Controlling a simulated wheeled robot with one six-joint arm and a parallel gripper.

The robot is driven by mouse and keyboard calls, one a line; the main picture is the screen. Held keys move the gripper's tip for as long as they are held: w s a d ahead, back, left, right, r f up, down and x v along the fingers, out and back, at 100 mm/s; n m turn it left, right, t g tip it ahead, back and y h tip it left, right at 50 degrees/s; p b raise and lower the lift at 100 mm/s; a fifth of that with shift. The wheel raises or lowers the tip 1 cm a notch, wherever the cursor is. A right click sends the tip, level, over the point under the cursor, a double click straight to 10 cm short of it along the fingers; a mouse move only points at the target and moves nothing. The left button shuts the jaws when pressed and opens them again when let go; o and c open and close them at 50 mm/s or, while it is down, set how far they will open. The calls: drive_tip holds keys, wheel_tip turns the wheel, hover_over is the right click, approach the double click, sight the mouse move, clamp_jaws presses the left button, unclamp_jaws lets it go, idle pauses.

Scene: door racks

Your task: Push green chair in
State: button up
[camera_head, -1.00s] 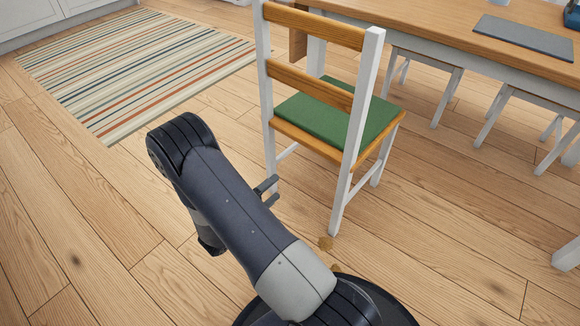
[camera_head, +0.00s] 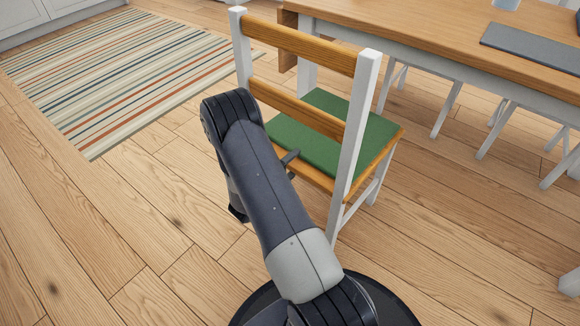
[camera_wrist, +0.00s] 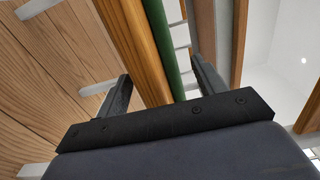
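The green chair (camera_head: 300,107) has white legs, wooden back slats and a green seat pad (camera_head: 325,140). It stands upright on the floor, its back toward me and its seat toward the wooden table (camera_head: 420,32). My arm hides part of its lower left side. One finger of my gripper (camera_wrist: 160,68) shows beside the rear of the seat in the head view. In the wrist view the two fingers are spread apart. The chair's wooden seat edge (camera_wrist: 136,50) and green pad (camera_wrist: 159,35) show beyond and between them. I cannot tell whether a finger touches the chair.
White stools (camera_head: 425,88) stand under the table to the right. A grey mat (camera_head: 535,47) lies on the tabletop. A striped rug (camera_head: 100,75) lies at the upper left. The wooden floor at the left and front is clear.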

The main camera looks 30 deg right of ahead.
clamp_jaws()
idle(0.5)
